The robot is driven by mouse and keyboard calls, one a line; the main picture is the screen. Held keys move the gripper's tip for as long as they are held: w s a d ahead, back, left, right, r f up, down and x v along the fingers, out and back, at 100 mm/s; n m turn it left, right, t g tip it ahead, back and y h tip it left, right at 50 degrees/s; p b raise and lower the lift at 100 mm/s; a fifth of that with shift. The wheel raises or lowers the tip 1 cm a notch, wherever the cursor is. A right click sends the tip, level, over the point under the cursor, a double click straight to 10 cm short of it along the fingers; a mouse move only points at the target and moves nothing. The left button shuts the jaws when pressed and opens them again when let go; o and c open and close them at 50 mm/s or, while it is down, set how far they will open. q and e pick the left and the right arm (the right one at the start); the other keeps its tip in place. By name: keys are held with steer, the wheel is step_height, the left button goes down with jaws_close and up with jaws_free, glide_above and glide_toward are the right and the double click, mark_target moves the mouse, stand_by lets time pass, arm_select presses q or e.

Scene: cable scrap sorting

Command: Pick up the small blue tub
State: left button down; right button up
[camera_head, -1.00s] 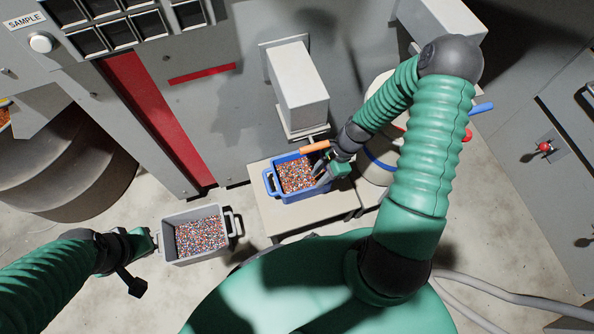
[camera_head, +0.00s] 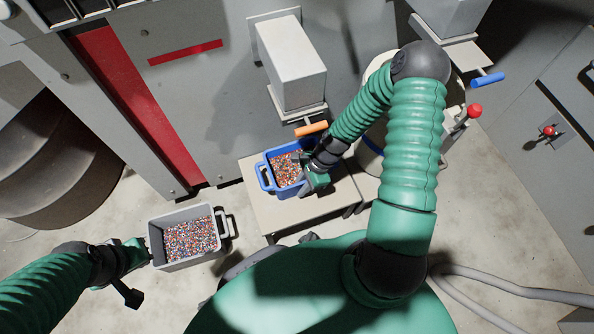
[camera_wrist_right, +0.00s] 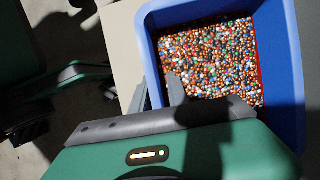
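The small blue tub (camera_head: 264,170) is full of mixed coloured granules and sits on a low pale bench. It also shows in the right wrist view (camera_wrist_right: 285,60). My right gripper (camera_head: 305,175) is at its right side. In the right wrist view, one right finger (camera_wrist_right: 175,89) is inside the tub and the other is outside its left wall, with blue wall between them. Whether they press on it I cannot tell. My left gripper (camera_head: 140,250) is shut on the left end of a grey tub (camera_head: 188,212), which also holds granules.
The bench (camera_head: 280,216) has bare room in front of the tub. A grey spout housing with an orange handle (camera_head: 311,128) stands just behind the tub. A pale drum (camera_head: 370,145) is to the right, partly behind my right arm. Cables (camera_head: 510,289) lie on the floor.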

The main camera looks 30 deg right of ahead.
jaws_close()
steer(key=shift+w, duration=0.1)
stand_by(1.1)
